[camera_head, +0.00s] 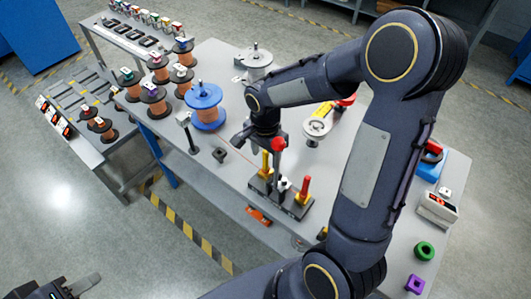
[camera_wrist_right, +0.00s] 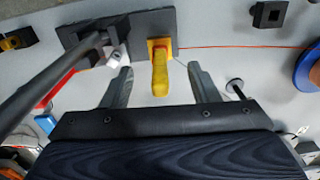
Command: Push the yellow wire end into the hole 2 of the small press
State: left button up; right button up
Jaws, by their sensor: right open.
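The small press (camera_head: 283,192) stands near the table's front edge, on a dark base with a red-knobbed lever (camera_head: 279,145). A yellow upright handle (camera_wrist_right: 160,72) on a yellow plate stands at one end of this base; it also shows in the head view (camera_head: 265,165). A thin orange-red wire (camera_wrist_right: 240,47) runs from the yellow plate toward a blue spool (camera_wrist_right: 308,68). My right gripper (camera_wrist_right: 163,88) is open, its fingers on either side of the yellow handle with gaps. I cannot make out a separate yellow wire end or hole 2. My left gripper (camera_head: 65,288) is at the bottom left, partly cut off, away from the table.
Several copper spools (camera_head: 153,100) stand on the table's left part, near the blue spool (camera_head: 204,105). A red-handled clamp (camera_head: 303,190) is at the base's right end. A small post (camera_head: 185,130) stands by the front edge. My right arm hides the table's middle right.

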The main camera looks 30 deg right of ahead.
jog(key=shift+r+p, duration=2.35)
jog(key=shift+r, duration=1)
